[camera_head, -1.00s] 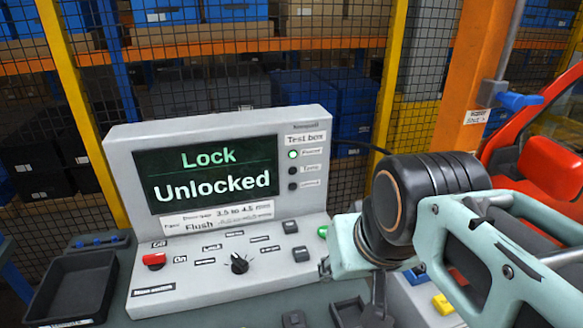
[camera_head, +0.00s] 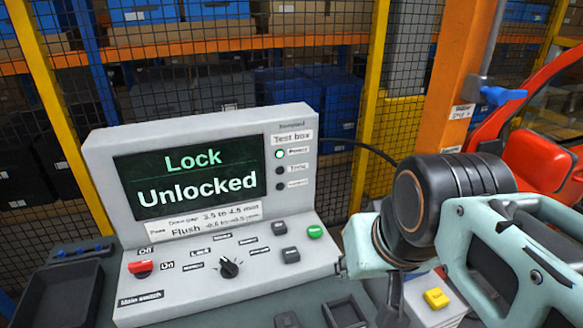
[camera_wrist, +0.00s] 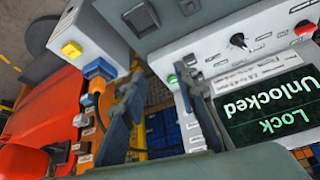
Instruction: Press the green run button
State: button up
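The green run button (camera_head: 314,232) is at the right end of the test box's sloping control panel (camera_head: 200,290). It is fully visible in the head view, with my arm's pale end just right of it and apart from it. The test box screen (camera_head: 190,178) reads "Lock Unlocked".
The panel also bears a red main switch (camera_head: 141,267), a black knob (camera_head: 229,267) and dark buttons (camera_head: 290,255). A yellow button (camera_head: 436,298) sits on a box at right. A black tray (camera_head: 60,297) stands at left. A mesh fence is behind.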

grip_shut()
dwell(1.2)
